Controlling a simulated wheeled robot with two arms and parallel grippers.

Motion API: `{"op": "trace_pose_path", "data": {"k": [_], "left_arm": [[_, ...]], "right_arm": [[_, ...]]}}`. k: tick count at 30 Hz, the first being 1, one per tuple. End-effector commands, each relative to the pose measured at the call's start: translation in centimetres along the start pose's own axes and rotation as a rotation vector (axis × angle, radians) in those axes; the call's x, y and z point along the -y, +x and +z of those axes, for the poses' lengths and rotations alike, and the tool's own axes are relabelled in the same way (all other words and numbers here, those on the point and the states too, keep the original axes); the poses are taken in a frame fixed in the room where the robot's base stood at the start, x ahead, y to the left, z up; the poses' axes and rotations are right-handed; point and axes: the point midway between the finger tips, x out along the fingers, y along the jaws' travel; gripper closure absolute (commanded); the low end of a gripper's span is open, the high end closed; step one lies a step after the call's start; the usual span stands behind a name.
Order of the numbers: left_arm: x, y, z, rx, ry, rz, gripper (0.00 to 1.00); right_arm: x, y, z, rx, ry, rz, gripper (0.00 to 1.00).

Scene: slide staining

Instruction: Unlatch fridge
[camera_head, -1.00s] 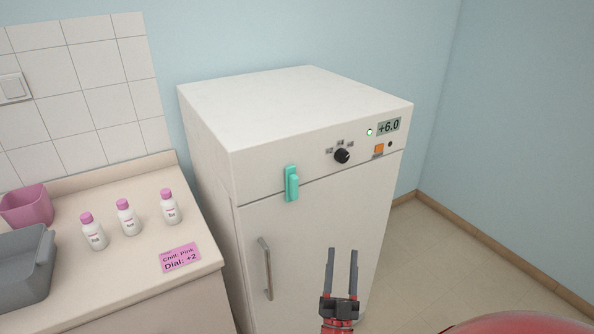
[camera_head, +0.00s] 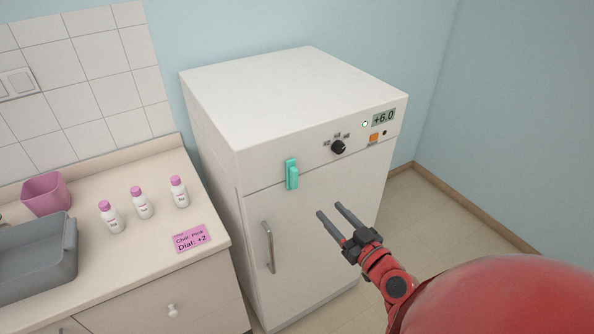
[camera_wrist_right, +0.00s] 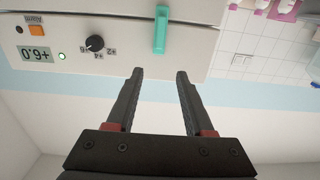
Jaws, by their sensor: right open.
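The white fridge (camera_head: 330,230) stands against the wall with its door shut. A teal latch (camera_head: 292,174) sits upright across the seam between the top panel and the door; it also shows in the right wrist view (camera_wrist_right: 161,30). A grey vertical handle (camera_head: 268,247) is lower on the door's left side. My right gripper (camera_head: 329,213) is open and empty in front of the door, below and to the right of the latch, apart from it. In the right wrist view its two fingers (camera_wrist_right: 158,72) are spread with nothing between them. My left gripper is not in view.
The fridge panel has a black dial (camera_head: 338,147), an orange button (camera_head: 374,137) and a +6.0 display (camera_head: 384,117). A counter (camera_head: 140,262) at left holds several white bottles, a pink note (camera_head: 190,238), a pink bin (camera_head: 46,193) and a grey tray (camera_head: 62,262).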

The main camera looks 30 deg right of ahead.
Motion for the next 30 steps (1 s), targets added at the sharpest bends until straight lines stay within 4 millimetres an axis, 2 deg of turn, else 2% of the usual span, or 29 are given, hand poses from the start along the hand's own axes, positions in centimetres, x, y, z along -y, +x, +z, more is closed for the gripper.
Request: {"op": "trace_pose_path", "data": {"k": [5, 10, 14, 15, 18, 24, 30], "left_arm": [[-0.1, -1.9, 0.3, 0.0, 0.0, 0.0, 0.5], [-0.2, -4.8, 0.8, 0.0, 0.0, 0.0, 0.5], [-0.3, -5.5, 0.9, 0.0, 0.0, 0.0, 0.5], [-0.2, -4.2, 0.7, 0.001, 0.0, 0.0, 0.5], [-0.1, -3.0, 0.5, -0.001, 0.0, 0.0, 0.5], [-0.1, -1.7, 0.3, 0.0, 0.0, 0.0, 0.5], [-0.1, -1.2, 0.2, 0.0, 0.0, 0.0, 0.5]], "right_arm": [[0.2, 2.3, 0.5, -0.006, -0.001, -0.005, 0.47], [0.2, 5.7, 0.6, -0.012, 0.001, -0.004, 0.47], [0.2, 8.7, 0.2, -0.009, 0.004, -0.005, 0.47], [0.1, 9.5, -0.6, -0.005, 0.004, -0.002, 0.47], [0.1, 11.6, -0.5, 0.0, 0.007, -0.002, 0.47], [-0.1, 14.9, -0.4, -0.004, 0.005, 0.003, 0.47], [-0.1, 16.6, -0.2, -0.004, 0.005, 0.004, 0.47]]}}
